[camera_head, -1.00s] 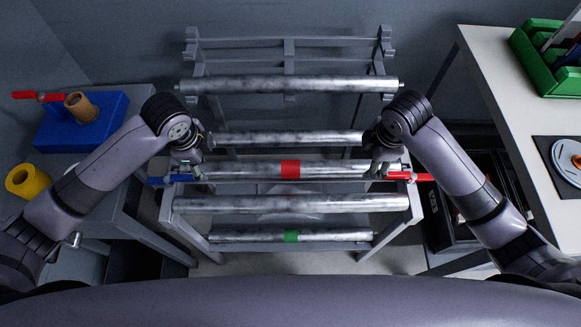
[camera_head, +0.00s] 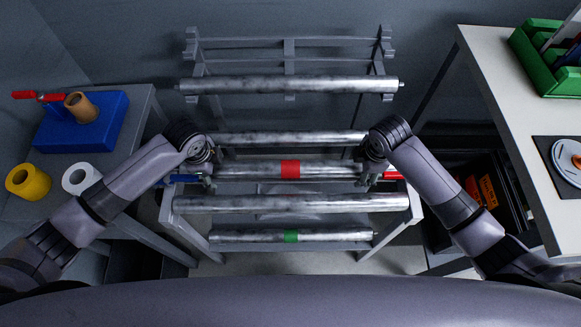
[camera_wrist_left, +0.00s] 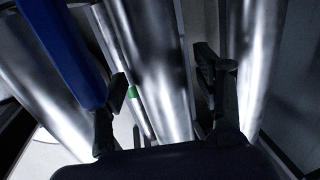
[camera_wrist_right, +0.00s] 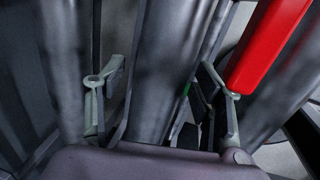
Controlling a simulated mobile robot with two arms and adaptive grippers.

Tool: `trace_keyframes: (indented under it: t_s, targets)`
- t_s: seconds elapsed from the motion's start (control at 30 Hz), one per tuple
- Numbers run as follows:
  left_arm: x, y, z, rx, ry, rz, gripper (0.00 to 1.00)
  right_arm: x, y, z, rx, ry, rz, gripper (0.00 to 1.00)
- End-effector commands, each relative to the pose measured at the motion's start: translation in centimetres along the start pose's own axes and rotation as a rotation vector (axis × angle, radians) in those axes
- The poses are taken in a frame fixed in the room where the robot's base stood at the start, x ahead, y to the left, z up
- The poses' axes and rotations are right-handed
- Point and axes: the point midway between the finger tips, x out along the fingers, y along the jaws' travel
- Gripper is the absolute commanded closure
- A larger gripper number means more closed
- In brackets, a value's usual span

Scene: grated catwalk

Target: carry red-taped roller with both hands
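The red-taped roller (camera_head: 290,169), a mottled metal bar with a red band at its middle, lies level across the rack in the head view. My left gripper (camera_head: 207,181) is at its left end and my right gripper (camera_head: 371,178) at its right end. In the left wrist view the open fingers stand on either side of the roller (camera_wrist_left: 152,55). In the right wrist view the open fingers also straddle the roller (camera_wrist_right: 165,60). Gaps seem to show beside it in both views. The roller's ends are hidden behind my wrists in the head view.
A blue handle (camera_wrist_left: 62,45) is close beside my left gripper, and a red handle (camera_wrist_right: 268,45) beside my right. Other rollers lie behind and in front, including a green-taped one (camera_head: 250,237). Tables flank the rack: a blue block (camera_head: 90,130) left, a green bin (camera_head: 545,65) right.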

Motion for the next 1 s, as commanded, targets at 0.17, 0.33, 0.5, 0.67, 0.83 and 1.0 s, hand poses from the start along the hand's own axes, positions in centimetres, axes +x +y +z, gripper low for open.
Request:
trace_keyframes:
  t_s: [0.17, 0.33, 0.5, 0.67, 0.83, 1.0]
  targets:
    - [-0.02, -0.01, 0.02, 0.000, 0.000, 0.000, 0.52, -0.02, 0.00, 0.01, 0.000, 0.000, 0.000, 0.52]
    - [-0.03, -0.01, 0.03, 0.000, -0.001, 0.000, 0.64, -0.02, 0.00, 0.02, 0.000, 0.000, 0.000, 0.64]
    - [-0.04, -0.02, 0.04, 0.000, -0.001, 0.000, 0.75, -0.03, 0.00, 0.03, 0.001, 0.000, 0.000, 0.75]
    - [-0.04, -0.02, 0.04, 0.000, -0.001, 0.000, 0.86, -0.03, 0.01, 0.03, 0.001, 0.000, 0.000, 0.86]
    - [-0.04, -0.02, 0.04, 0.000, -0.001, 0.000, 0.97, -0.03, 0.01, 0.03, 0.001, 0.000, 0.000, 0.97]
    - [-0.04, -0.02, 0.04, 0.000, -0.001, 0.000, 1.00, -0.04, 0.02, 0.04, 0.001, -0.001, 0.000, 1.00]
